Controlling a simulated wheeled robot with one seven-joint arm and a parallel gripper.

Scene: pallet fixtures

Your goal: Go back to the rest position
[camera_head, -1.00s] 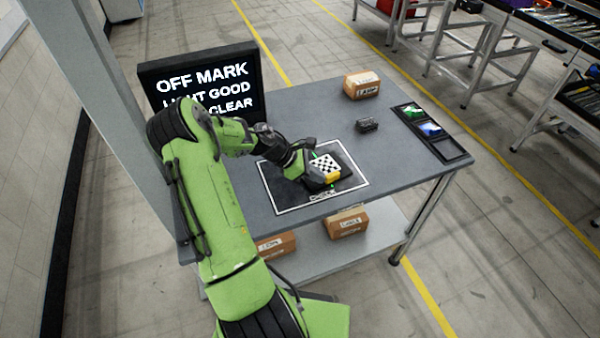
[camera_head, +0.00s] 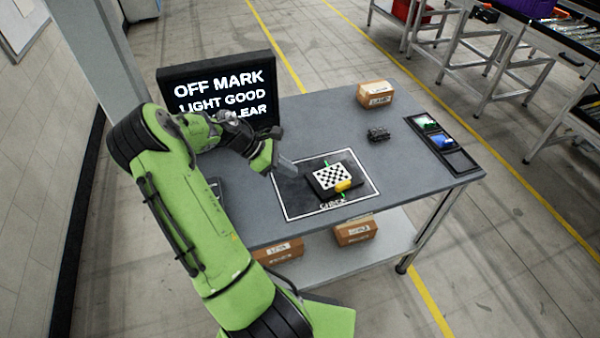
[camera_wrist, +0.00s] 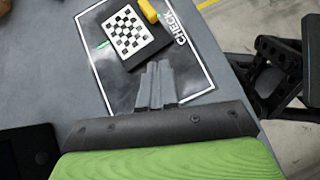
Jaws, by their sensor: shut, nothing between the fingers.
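My gripper (camera_head: 286,164) is shut and empty, held above the table at the left edge of the dark marked square (camera_head: 296,203). Its closed fingers also show in the wrist view (camera_wrist: 156,84), pointing toward the checkered board. The checkered black-and-white board (camera_head: 331,177) rests on a dark block inside the white-outlined square, apart from my gripper. A yellow piece (camera_head: 343,185) sits at the board's near right corner. Small green marks show at the square's far and near sides.
A screen (camera_head: 222,93) at the table's back left reads "OFF MARK", "LIGHT GOOD" and a partly hidden "CLEAR". On the table (camera_head: 412,178) stand a carton (camera_head: 375,94), a small dark part (camera_head: 378,135) and a black tray (camera_head: 456,158) with green and blue items. Cartons lie on the shelf below.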

